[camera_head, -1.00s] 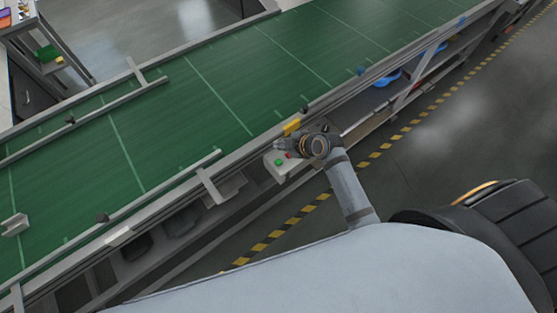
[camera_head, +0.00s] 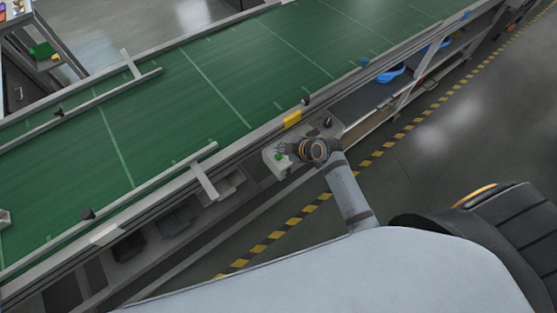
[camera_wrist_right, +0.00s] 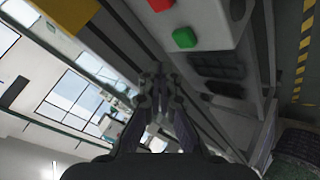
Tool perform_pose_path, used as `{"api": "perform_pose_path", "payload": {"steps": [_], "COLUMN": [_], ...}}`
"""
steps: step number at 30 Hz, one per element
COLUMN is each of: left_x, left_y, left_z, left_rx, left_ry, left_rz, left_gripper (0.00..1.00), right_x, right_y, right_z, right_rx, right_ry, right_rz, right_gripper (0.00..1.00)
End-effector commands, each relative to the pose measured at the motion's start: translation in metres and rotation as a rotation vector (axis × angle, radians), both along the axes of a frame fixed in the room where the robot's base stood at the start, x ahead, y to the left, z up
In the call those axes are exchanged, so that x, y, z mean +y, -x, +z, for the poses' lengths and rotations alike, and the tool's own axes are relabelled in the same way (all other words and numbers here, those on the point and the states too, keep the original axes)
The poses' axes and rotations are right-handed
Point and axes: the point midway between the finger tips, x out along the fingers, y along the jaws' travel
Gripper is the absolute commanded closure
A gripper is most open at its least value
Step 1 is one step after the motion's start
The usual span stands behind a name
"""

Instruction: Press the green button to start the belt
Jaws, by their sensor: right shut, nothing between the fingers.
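The green button (camera_head: 278,157) sits on the pale control box (camera_head: 270,164) at the belt's near side. My right gripper (camera_head: 284,149) is over this box, with its fingertips right by the green button; I cannot tell from the head view whether they touch it. In the right wrist view the green button (camera_wrist_right: 185,38) shows whole beyond the shut, empty fingers (camera_wrist_right: 160,80), and a gap appears between them. A red button (camera_wrist_right: 160,5) is beside it there. My left gripper is not in view.
The green conveyor belt (camera_head: 215,85) runs diagonally, with a metal rail along its near side. Blue items (camera_head: 390,74) lie under the belt further right. Striped floor tape (camera_head: 320,200) runs alongside.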

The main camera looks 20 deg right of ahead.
Motion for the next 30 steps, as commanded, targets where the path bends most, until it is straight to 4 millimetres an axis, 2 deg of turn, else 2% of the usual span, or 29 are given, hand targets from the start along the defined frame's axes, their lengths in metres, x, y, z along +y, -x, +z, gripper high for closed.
{"api": "perform_pose_path", "payload": {"steps": [1,5,30], "left_x": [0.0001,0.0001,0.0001], "left_y": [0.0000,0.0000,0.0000], "left_z": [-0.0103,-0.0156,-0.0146], "left_rx": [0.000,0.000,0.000], "left_ry": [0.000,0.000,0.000], "left_rz": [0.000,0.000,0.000], "left_gripper": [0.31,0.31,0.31], "right_x": [0.0001,0.0001,0.0001], "right_y": [-0.0003,-0.0005,-0.0005], "right_z": [-0.0113,-0.0187,-0.0182], "right_rx": [-0.001,-0.001,0.000], "right_ry": [-0.001,-0.001,-0.001], "right_rz": [0.000,0.000,0.001], "right_gripper": [1.00,1.00,1.00]}}
